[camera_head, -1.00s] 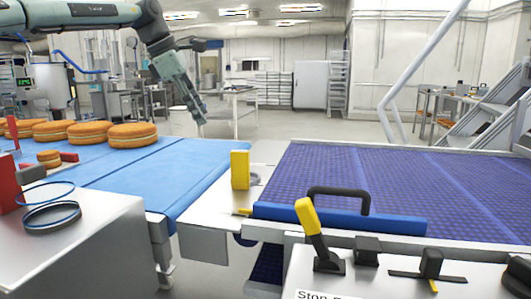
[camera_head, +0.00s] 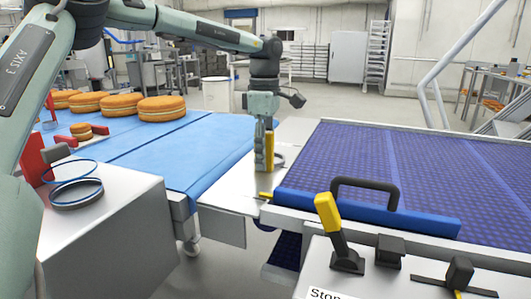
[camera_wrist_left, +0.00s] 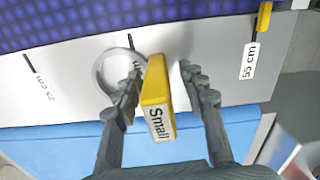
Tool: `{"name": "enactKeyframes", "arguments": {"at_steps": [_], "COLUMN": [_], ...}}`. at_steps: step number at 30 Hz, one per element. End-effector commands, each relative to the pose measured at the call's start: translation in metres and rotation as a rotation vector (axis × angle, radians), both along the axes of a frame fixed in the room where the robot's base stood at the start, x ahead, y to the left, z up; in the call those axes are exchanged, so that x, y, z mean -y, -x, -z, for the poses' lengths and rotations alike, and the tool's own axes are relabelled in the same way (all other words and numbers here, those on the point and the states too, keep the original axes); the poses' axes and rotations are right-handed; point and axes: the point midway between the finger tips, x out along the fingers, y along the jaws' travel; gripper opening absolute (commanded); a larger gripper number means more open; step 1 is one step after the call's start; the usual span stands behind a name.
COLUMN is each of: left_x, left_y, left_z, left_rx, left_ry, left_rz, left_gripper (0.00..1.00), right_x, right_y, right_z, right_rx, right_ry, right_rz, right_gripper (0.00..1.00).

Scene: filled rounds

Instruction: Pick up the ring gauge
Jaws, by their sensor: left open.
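The ring gauge has an upright yellow handle marked "Small" (camera_wrist_left: 156,90) and a grey metal ring at its foot (camera_wrist_left: 97,75). It stands on the steel plate between the blue belt and the purple belt. In the head view its yellow handle (camera_head: 270,148) is partly hidden by my left gripper (camera_head: 264,163). In the left wrist view my left gripper (camera_wrist_left: 160,92) is open, with one finger on each side of the handle. I see gaps between the fingers and the handle. My right gripper is not in view.
A blue bar with a black handle (camera_head: 365,205) lies along the purple belt (camera_head: 420,170). A lever with a yellow grip (camera_head: 328,212) stands on the front panel. Filled rounds (camera_head: 161,109) sit on the blue belt (camera_head: 180,150). Two rings (camera_head: 76,192) rest on the left cabinet.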

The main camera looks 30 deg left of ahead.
Motion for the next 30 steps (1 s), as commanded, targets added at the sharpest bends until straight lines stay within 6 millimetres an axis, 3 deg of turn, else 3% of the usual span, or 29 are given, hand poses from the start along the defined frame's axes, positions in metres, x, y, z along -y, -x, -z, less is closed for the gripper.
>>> {"name": "enactKeyframes", "arguments": {"at_steps": [6,16,30], "left_x": [-0.0001,-0.0001,0.0000], "left_y": [-0.0001,-0.0001,-0.0005], "left_z": [0.0001,-0.0002,-0.0072], "left_rx": [0.001,0.001,0.002], "left_ry": [0.000,0.001,-0.001], "left_rz": [0.000,0.000,0.000], "left_gripper": [0.39,0.00,0.00], "right_x": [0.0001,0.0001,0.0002], "right_y": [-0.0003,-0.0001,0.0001], "right_z": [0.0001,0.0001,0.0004], "right_rx": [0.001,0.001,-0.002], "right_ry": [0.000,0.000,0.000], "right_rz": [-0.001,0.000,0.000], "right_gripper": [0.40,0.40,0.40]}}
